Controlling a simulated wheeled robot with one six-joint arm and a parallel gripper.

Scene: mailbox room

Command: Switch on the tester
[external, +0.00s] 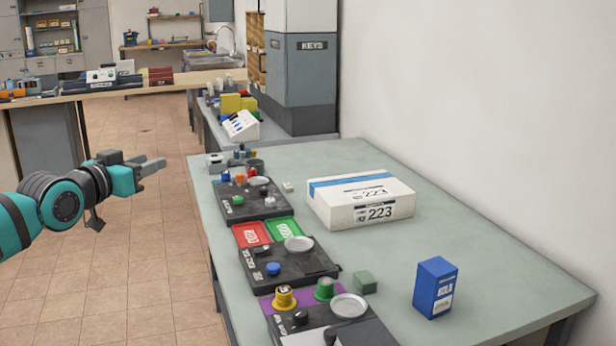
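No label that I can read marks one device as the tester. Several black panels with controls stand in a row along the table's left edge. The far panel (240,210) carries small coloured parts and a round pale dish. The middle panel (300,274) has a blue button (273,268) and a pale dish (299,243). The near panel (310,325) has dark knobs and a pale dish (349,305), and is cut off by the frame. My gripper (158,166) is over the floor left of the table, apart from everything. Its fingers look parted and empty.
Red (251,234) and green (283,230) trays lie between the far and middle panels. A yellow knob-like part (284,298) and a green one (324,289) stand near the front. A white box (360,200) and a blue box (435,287) stand on the table, with bare surface around them.

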